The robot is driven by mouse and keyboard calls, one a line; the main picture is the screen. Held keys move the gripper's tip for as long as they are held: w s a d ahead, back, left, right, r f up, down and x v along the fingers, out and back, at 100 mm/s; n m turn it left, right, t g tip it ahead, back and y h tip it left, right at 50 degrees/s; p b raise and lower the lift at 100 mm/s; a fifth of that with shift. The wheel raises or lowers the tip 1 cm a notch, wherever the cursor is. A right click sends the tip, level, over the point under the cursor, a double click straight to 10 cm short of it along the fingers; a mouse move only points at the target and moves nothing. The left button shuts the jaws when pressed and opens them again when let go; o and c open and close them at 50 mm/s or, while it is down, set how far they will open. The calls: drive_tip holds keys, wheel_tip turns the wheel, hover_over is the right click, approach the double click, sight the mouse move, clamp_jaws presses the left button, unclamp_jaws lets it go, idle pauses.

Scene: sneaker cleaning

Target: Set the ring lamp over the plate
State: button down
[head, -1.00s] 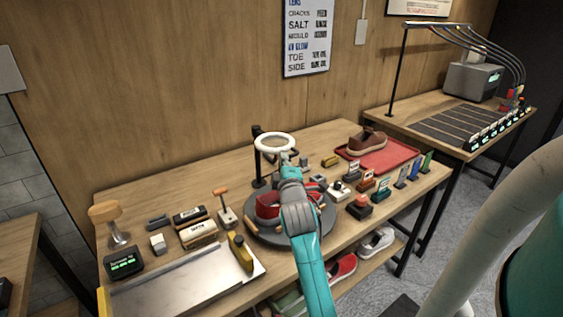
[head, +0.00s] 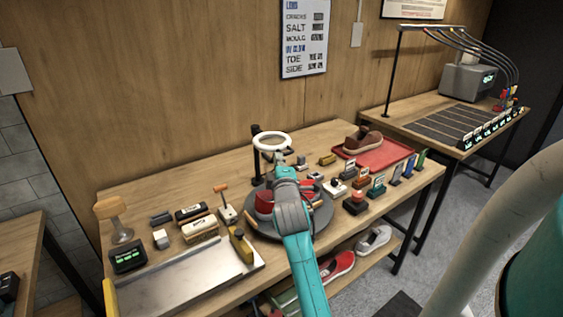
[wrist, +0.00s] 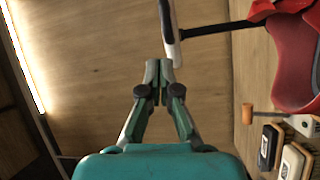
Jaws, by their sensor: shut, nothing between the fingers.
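The ring lamp (head: 256,142) has a white ring on a dark post (head: 257,168) at the back of the bench. In the wrist view the ring (wrist: 170,32) shows nearly edge-on, with its black arm (wrist: 207,29) running right. The dark round plate (head: 322,222) is in front of the post, carrying a red sneaker (head: 263,204). The sneaker also shows in the wrist view (wrist: 295,65). My gripper (wrist: 158,68) is shut and empty, its tips close beside the ring's edge; contact cannot be told. My arm hides part of the plate and sneaker.
A red tray (head: 397,152) with a brown shoe (head: 362,140) is at back right. Several small blocks and label stands line the right side.

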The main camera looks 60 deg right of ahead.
drive_tip(key=s, duration=0.8)
drive_tip(key=shift+s+d+f, duration=0.15)
drive_tip(key=shift+d+f, duration=0.2)
drive_tip(key=shift+d, duration=0.05)
